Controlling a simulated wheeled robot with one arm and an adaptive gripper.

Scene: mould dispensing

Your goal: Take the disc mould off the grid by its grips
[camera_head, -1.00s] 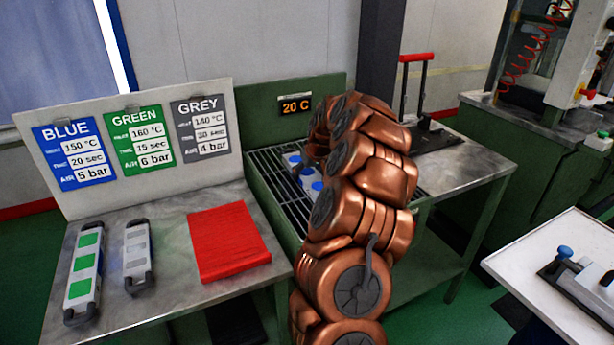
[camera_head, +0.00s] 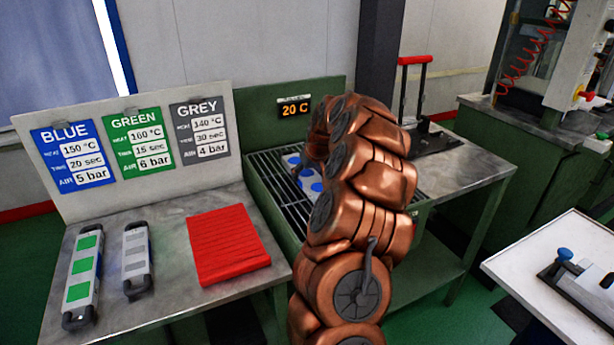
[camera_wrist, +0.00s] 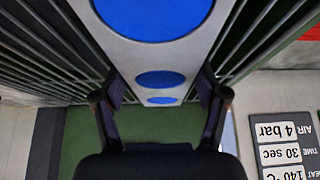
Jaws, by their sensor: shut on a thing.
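The disc mould (camera_head: 309,180), a pale bar with three blue discs, is at the slatted grid (camera_head: 262,178) in the head view, partly hidden by my arm. In the wrist view the mould (camera_wrist: 150,57) runs from the top edge down to between my fingers, with grid bars (camera_wrist: 55,50) on both sides. My gripper (camera_wrist: 160,98) is shut on the mould, one dark finger at each side of it. The mould's grips are not clearly visible. I cannot tell whether the mould touches the grid or hangs just above it.
A green-marked mould (camera_head: 83,267) and a grey-marked mould (camera_head: 137,258) lie on the left table, beside a red slatted block (camera_head: 228,245). A settings board (camera_head: 130,140) stands behind them. A press with a red handle (camera_head: 415,60) stands right of the grid.

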